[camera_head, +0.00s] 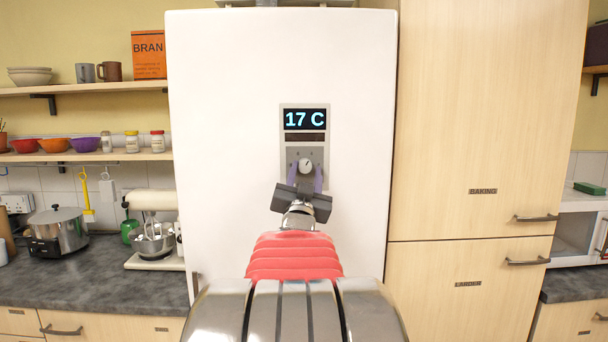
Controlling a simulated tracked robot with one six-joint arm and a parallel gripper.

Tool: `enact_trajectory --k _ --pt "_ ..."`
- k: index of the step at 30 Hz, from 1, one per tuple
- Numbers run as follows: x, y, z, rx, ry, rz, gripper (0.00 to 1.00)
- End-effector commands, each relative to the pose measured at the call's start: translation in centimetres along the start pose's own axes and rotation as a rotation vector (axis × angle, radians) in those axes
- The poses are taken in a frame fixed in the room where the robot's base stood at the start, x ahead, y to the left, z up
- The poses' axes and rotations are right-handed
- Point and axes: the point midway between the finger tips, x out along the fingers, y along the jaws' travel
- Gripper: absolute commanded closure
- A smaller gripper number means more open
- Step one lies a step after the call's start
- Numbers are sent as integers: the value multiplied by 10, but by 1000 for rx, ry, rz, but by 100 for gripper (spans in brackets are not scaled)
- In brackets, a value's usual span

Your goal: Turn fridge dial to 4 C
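The fridge (225,120) is a tall white front in the middle of the view. A grey control panel on it has a display (304,119) reading 17 C in blue. The dial (305,166) is a small round light knob with a dark mark, below the display. My gripper (305,178) is raised in front of the panel, with its two purple fingers apart on either side of the dial's lower part. I cannot tell whether the fingers touch the dial. My arm hides the fridge front below.
A tall wooden cupboard (480,120) labelled BAKING and LARDER stands to the right. On the left are shelves with bowls and jars, and a dark counter (90,276) with a cooker pot (58,230) and a stand mixer (152,230).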

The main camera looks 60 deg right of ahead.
Motion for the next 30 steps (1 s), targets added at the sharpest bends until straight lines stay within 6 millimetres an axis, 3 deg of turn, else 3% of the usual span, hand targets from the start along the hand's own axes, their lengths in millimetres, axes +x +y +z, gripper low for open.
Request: enact_trajectory --k 4,16,30 --pt "0 -1 0 0 0 -2 51" --pt "-6 -2 -1 0 2 -5 51" --pt "-68 -1 -1 0 2 -4 51"
